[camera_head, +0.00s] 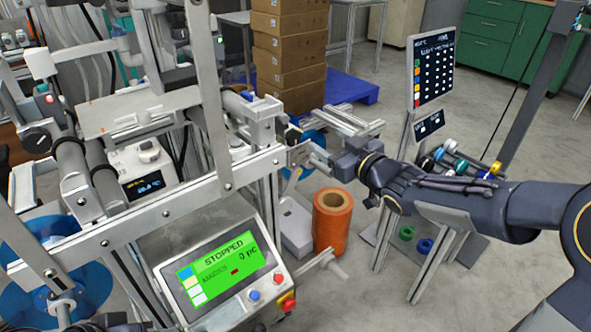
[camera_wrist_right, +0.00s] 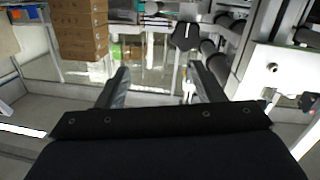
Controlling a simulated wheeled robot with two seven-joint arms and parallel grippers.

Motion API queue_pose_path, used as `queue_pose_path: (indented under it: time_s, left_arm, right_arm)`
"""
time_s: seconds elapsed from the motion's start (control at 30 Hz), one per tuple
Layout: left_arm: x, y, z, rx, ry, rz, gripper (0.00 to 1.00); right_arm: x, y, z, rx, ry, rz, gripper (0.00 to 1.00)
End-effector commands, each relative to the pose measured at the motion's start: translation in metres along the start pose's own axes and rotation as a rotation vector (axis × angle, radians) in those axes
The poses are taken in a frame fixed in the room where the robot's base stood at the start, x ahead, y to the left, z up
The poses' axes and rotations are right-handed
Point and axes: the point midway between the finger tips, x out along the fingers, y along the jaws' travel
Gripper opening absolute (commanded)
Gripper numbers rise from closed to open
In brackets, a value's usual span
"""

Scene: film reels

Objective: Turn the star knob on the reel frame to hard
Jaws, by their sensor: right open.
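My right gripper (camera_head: 318,160) reaches in from the right, its fingers pointing left at the end of the reel frame (camera_head: 140,217). In the right wrist view the gripper (camera_wrist_right: 157,82) is open, with nothing between its fingers. A dark, lobed knob (camera_wrist_right: 186,37) shows beyond the fingertips, nearer the right finger, apart from both. In the head view a small dark part (camera_head: 293,134) sits at the frame's end just left of the fingers; I cannot tell whether it is the same knob. Its setting and any soft or hard marks are not readable. My left gripper is not in view.
A control panel (camera_head: 222,268) reading STOPPED is on the frame's front. An orange roll (camera_head: 332,222) stands on the floor below my right gripper. Stacked cartons (camera_head: 289,50) are behind. A dark display board (camera_head: 433,70) stands behind my right arm. Rails and rollers crowd the left.

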Motion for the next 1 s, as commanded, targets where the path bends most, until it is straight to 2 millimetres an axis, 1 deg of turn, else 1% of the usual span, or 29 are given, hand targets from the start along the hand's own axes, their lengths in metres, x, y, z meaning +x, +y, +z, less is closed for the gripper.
queue_pose_path:
  time_s: [0.03,0.1,0.27,0.5,0.63,0.8,1.0]
  left_arm:
    - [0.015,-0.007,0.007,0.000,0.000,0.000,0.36]
    - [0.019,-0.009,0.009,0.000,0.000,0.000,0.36]
    - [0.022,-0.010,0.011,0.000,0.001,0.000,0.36]
    - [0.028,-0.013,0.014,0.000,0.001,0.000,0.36]
    - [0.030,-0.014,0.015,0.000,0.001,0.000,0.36]
    - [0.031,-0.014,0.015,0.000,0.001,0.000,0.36]
    - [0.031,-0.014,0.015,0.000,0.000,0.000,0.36]
  right_arm:
    - [0.011,-0.011,0.018,-0.015,0.028,-0.035,0.62]
    - [0.019,-0.020,0.021,-0.029,0.058,-0.070,0.62]
    - [0.035,-0.028,0.021,-0.040,0.083,-0.098,0.62]
    - [0.072,-0.032,0.017,-0.040,0.082,-0.097,0.62]
    - [0.089,-0.033,0.016,-0.040,0.081,-0.096,0.62]
    - [0.100,-0.034,0.014,-0.038,0.080,-0.095,0.62]
    - [0.101,-0.034,0.013,-0.037,0.080,-0.094,0.62]
